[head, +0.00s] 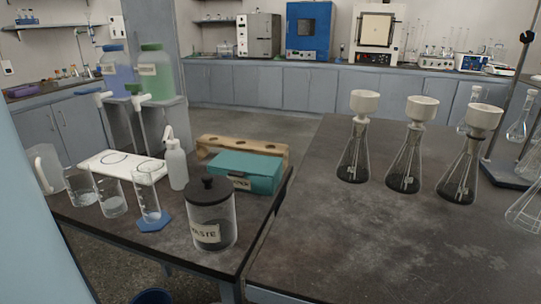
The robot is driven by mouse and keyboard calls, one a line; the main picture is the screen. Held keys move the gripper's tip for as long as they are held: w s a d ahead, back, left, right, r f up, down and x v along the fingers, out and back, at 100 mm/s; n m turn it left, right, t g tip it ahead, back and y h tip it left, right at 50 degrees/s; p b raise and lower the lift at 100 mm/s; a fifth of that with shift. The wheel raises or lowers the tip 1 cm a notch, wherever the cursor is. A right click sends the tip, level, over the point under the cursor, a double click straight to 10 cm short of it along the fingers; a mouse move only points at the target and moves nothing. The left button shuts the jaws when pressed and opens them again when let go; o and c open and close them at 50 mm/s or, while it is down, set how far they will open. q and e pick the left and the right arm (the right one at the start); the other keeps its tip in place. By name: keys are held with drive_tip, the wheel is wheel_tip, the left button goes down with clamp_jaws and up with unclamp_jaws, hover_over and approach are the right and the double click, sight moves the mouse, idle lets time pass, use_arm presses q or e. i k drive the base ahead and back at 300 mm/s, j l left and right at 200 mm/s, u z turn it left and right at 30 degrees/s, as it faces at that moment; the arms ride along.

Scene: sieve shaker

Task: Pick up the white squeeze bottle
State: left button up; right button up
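The white squeeze bottle (177,168) stands upright on the dark left bench (110,222) in the head view. It has a pale body and a white nozzle that rises at its top. A white board (118,163) with ring marks lies to its left, and a teal box (243,173) is to its right. The dark-lidded waste jar (212,225) stands in front of it and to the right. Neither of my grippers shows in this view.
A cylinder on a blue base (153,218), beakers (113,200) and a pitcher (46,168) stand on the left bench. A wooden rack (222,145) lies behind the teal box. Flasks with white funnels (405,150) stand on the right bench (350,240), whose front middle is clear.

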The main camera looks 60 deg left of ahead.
sight(175, 157)
drive_tip(key=j+u, duration=0.1)
drive_tip(key=u, duration=0.3)
drive_tip(key=k+j+u, duration=0.1)
drive_tip(key=u, duration=0.3)
drive_tip(key=j+u, duration=0.1)
drive_tip(key=u, duration=0.3)
drive_tip(key=j+u, duration=0.15)
drive_tip(key=u, duration=0.25)
